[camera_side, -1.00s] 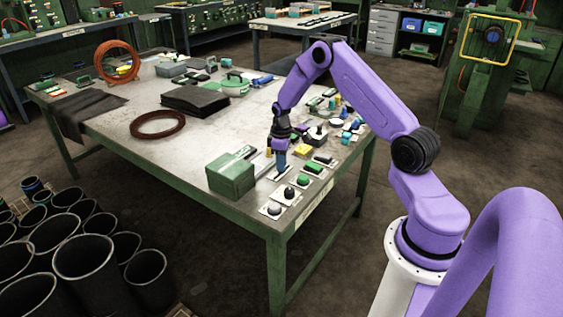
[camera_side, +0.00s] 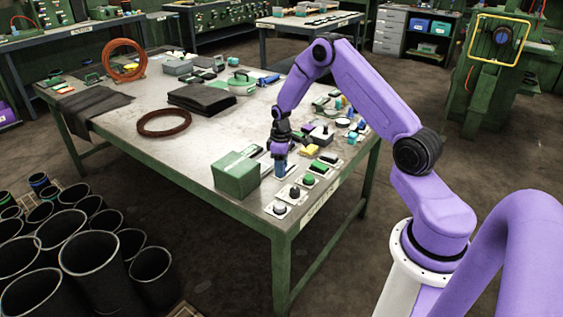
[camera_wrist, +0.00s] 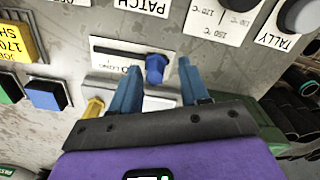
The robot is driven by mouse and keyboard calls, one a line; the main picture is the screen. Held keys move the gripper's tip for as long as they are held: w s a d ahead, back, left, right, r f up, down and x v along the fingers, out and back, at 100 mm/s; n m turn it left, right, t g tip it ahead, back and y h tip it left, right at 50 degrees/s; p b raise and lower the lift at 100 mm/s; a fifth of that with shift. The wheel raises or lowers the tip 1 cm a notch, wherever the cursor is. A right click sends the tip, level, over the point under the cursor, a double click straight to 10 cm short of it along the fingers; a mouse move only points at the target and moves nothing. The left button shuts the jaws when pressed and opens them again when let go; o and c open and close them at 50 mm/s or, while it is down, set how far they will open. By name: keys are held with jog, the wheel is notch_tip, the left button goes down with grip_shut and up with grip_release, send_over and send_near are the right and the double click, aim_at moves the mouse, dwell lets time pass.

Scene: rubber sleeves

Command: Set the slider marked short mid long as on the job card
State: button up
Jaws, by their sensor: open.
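The slider (camera_wrist: 104,58) is a pale plate with a dark slot, and its upside-down lettering is partly hidden, with LONG seeming to show. Its blue knob (camera_wrist: 156,68) stands near the right end of the visible slot in the wrist view. My gripper (camera_wrist: 157,72) is open, with one blue finger on each side of the knob and visible gaps between. In the side view my gripper (camera_side: 281,170) is low over the table's front edge and hides most of the slider. A yellow job card (camera_wrist: 15,38) is cut off at left; 170 and SH can be read upside down.
A green box (camera_side: 236,176) stands close to the left of my gripper in the side view. Buttons and knobs line the table edge, including a green button (camera_side: 318,166) and a round knob (camera_side: 280,207). A blue button (camera_wrist: 45,95) sits below the card.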

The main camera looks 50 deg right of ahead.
notch_tip(320, 180, up, 17)
jog(key=shift+r, duration=0.2)
dwell(0.4)
jog(key=s+a+r+n, duration=0.2)
jog(key=s+a, duration=0.4)
jog(key=a, duration=0.4)
jog(key=s+a+r+n, duration=0.25)
jog(key=s+a, duration=0.35)
jog(key=a, duration=0.5)
jog(key=s+a+n, duration=0.3)
jog(key=s, duration=1.9)
